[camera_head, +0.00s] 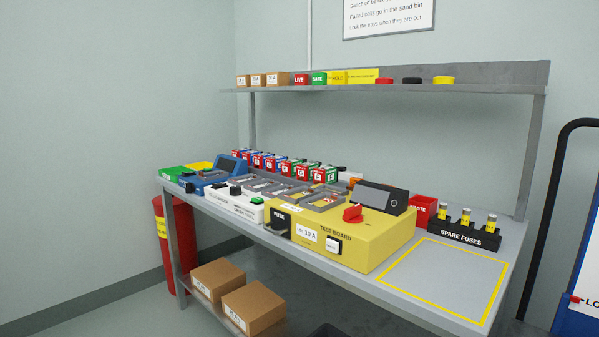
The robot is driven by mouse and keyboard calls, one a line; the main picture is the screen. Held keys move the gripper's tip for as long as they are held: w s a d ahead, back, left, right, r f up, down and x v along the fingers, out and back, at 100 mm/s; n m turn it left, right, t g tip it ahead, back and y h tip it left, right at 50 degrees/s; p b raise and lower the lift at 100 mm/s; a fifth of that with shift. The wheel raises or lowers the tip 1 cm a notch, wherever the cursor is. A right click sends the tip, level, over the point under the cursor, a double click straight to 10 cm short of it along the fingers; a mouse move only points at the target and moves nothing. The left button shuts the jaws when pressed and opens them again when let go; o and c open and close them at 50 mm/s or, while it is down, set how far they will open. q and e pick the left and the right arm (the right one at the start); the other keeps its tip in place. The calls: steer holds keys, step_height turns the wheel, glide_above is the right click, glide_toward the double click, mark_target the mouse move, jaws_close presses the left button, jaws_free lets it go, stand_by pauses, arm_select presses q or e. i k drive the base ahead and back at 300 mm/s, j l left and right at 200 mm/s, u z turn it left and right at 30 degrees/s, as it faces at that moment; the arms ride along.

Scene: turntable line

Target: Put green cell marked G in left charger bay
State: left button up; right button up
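A row of several small cells (285,167) stands along the back of the bench. The cells toward the left show blue and red, and those toward the right show green and red. Each has a white letter label, too small to read surely, so I cannot tell which is marked G. Grey open trays or bays (323,200) lie in front of the row, but I cannot tell which is the left charger bay. A white switch unit (235,205) sits at the front edge of the bench. Neither of my grippers is in view.
A yellow test board (345,232) with a red knob fills the middle of the bench. A spare fuse rack (463,234) and red box (423,208) stand at the right. The yellow-outlined area (440,275) is clear. A shelf (400,88) runs above.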

mark_target(253, 185)
steer(key=i+j, duration=0.15)
steer(key=j, duration=0.2)
steer(key=i+j, duration=0.1)
steer(key=j, duration=0.3)
steer(key=i+j, duration=0.15)
steer(key=j, duration=0.2)
steer(key=i+j+u, duration=0.1)
steer(key=j, duration=0.3)
steer(key=i+j, duration=0.15)
steer(key=j, duration=0.2)
steer(key=i+j, duration=0.15)
steer(key=j, duration=0.2)
